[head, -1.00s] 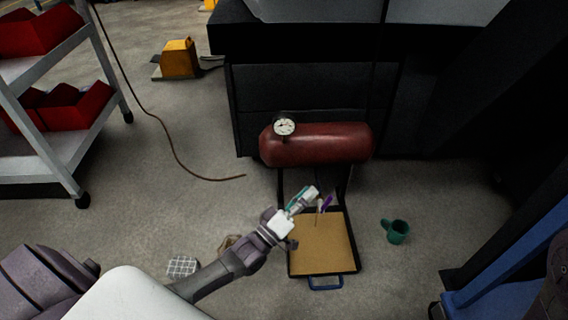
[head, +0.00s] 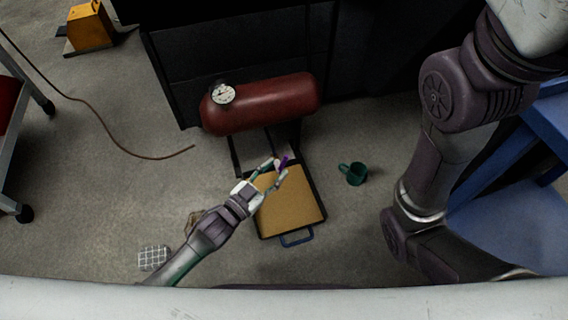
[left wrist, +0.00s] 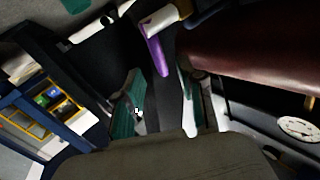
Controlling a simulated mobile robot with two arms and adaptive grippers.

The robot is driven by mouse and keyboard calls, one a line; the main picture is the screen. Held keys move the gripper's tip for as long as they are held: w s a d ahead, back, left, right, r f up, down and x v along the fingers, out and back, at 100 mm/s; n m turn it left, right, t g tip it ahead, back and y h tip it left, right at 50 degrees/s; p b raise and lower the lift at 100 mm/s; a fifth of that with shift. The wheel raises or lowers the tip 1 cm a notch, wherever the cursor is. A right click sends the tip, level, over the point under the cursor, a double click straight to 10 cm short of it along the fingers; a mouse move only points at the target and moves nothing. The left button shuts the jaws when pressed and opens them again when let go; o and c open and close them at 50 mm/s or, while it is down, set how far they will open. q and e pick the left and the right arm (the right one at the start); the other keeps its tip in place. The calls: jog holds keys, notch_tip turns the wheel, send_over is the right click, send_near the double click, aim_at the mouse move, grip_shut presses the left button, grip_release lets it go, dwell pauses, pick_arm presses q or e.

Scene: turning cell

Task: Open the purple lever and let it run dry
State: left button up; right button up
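The purple lever (head: 283,163) sits below the dark red tank (head: 262,103), above the far end of a tan tray (head: 290,208). In the left wrist view the lever (left wrist: 155,50) hangs from a pale fitting (left wrist: 166,20), just beyond the fingertips. My left gripper (head: 275,169) is open, with its fingers spread close to the lever. The wrist view shows the open fingers (left wrist: 162,92) with nothing between their pads; contact with the lever cannot be made out. My right arm shows at the right, but its gripper is out of view.
A green mug (head: 354,173) stands on the floor right of the tray. A gauge (head: 222,94) is on the tank's left end. A brown hose (head: 110,137) and a checked item (head: 153,257) lie on the floor at left. A blue frame (head: 510,220) stands at right.

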aim_at(283, 162)
pick_arm(q)
jog(key=b+x, duration=0.1)
jog(key=x, duration=0.4)
jog(key=shift+b, duration=0.4)
jog(key=shift+a, duration=0.1)
grip_shut()
